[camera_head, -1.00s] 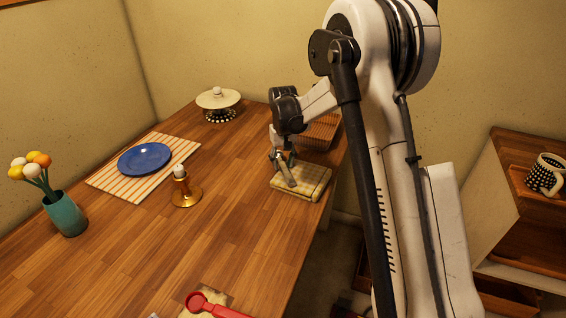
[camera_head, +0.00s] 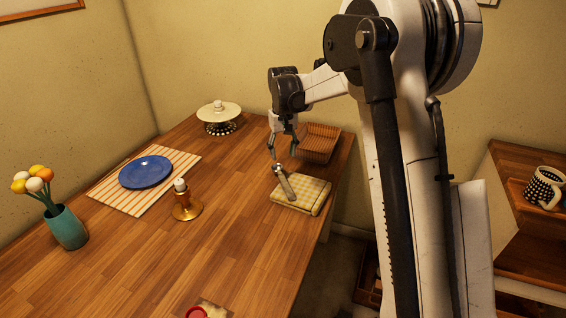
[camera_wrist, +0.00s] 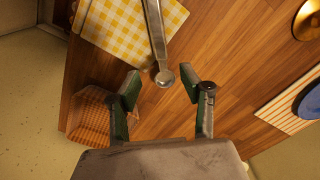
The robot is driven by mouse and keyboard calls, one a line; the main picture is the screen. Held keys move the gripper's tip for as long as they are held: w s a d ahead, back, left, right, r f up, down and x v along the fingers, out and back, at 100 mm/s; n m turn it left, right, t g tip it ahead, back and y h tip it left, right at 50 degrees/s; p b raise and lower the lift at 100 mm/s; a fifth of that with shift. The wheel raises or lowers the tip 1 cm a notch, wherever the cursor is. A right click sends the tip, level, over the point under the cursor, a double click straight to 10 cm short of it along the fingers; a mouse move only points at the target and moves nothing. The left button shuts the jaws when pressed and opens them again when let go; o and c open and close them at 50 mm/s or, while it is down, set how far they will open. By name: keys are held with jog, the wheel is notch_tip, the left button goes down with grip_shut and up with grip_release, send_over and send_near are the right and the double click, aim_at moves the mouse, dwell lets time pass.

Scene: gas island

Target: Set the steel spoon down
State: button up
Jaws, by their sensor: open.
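The steel spoon (camera_head: 284,183) lies on the folded yellow checked cloth (camera_head: 313,190) near the table's right edge. One end of it reaches past the cloth over the bare wood. In the wrist view the spoon (camera_wrist: 155,35) crosses the cloth (camera_wrist: 115,28), and its rounded end points in between my fingertips. My gripper (camera_head: 283,155) is open and empty, above and apart from the spoon. In the wrist view my gripper's (camera_wrist: 160,84) two green-padded fingers stand wide apart, with nothing held between them.
A woven basket (camera_head: 317,142) stands just behind the cloth. A brass candlestick (camera_head: 186,207), a blue plate (camera_head: 146,172) on a striped mat (camera_head: 110,200), a lidded dish (camera_head: 219,115) and a flower vase (camera_head: 67,228) stand leftward. Bare wood lies between the candlestick and cloth.

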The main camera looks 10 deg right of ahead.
jog(key=s+r+t, duration=0.3)
jog(key=s+r, duration=1.1)
jog(key=s, duration=0.3)
jog(key=s+f+t, duration=0.2)
jog(key=s+t, duration=0.2)
jog(key=s, duration=1.7)
jog(key=shift+s+f+m, duration=0.3)
jog(key=shift+s+f, duration=0.05)
jog(key=shift+s, duration=0.05)
